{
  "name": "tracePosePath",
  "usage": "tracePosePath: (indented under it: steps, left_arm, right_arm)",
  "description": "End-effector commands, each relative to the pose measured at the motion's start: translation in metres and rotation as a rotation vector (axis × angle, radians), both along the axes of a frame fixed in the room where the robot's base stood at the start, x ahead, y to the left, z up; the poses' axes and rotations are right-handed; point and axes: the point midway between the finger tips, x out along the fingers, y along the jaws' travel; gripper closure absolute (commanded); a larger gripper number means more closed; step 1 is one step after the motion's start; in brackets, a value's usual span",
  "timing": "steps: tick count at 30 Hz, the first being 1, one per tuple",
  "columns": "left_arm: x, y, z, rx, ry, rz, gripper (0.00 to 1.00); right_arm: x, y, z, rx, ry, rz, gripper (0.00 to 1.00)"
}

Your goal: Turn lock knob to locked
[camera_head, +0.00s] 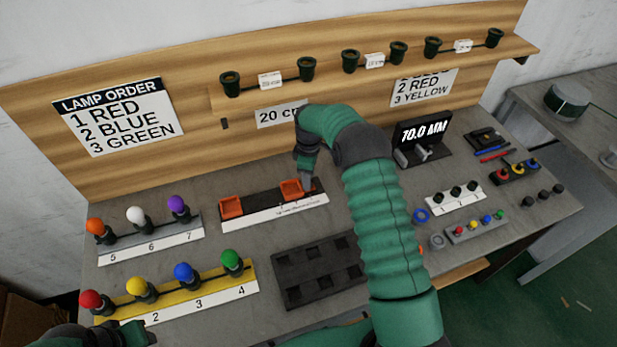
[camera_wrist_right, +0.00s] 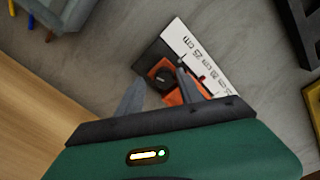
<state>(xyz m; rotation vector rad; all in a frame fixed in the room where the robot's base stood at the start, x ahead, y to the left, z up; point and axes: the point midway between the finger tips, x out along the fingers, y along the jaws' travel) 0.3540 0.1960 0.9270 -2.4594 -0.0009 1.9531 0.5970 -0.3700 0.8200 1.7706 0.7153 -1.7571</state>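In the head view my right gripper (camera_head: 306,180) reaches down at the right end of the fixture (camera_head: 262,204), by the right orange block (camera_head: 291,190), and the knob cannot be made out there. My left gripper (camera_head: 105,337) is partly in view at the bottom left, its fingers unclear.
A second orange block (camera_head: 231,207) sits at the fixture's left end. Lamp racks stand at left, including the yellow rack (camera_head: 205,291). A black tray (camera_head: 310,275) lies in front. A display (camera_head: 423,131) reading 70.0 MM stands to the right.

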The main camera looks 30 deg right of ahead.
Motion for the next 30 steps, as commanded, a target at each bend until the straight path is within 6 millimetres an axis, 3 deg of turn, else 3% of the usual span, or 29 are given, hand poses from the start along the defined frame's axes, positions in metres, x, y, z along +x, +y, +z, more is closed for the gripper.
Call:
tracePosePath:
  steps: [16, 20, 26, 27, 30]
  left_arm:
    - [0.000, 0.000, -0.005, 0.000, 0.000, 0.000, 0.64]
    - [0.000, 0.000, -0.016, 0.000, 0.000, 0.000, 0.64]
    - [0.000, 0.000, -0.051, 0.000, 0.000, 0.000, 0.64]
    - [-0.001, 0.000, -0.043, 0.000, 0.001, 0.000, 0.64]
    - [0.000, 0.000, -0.037, 0.000, 0.000, 0.000, 0.64]
  right_arm:
    - [-0.004, 0.004, -0.006, 0.007, 0.012, 0.054, 0.51]
    - [-0.003, 0.003, -0.009, 0.006, 0.011, 0.234, 0.51]
    - [-0.003, 0.001, -0.013, 0.003, 0.009, 0.650, 0.51]
    - [-0.002, 0.001, 0.005, -0.002, 0.006, 0.676, 0.51]
    - [-0.002, 0.001, 0.033, -0.001, 0.008, 0.669, 0.51]
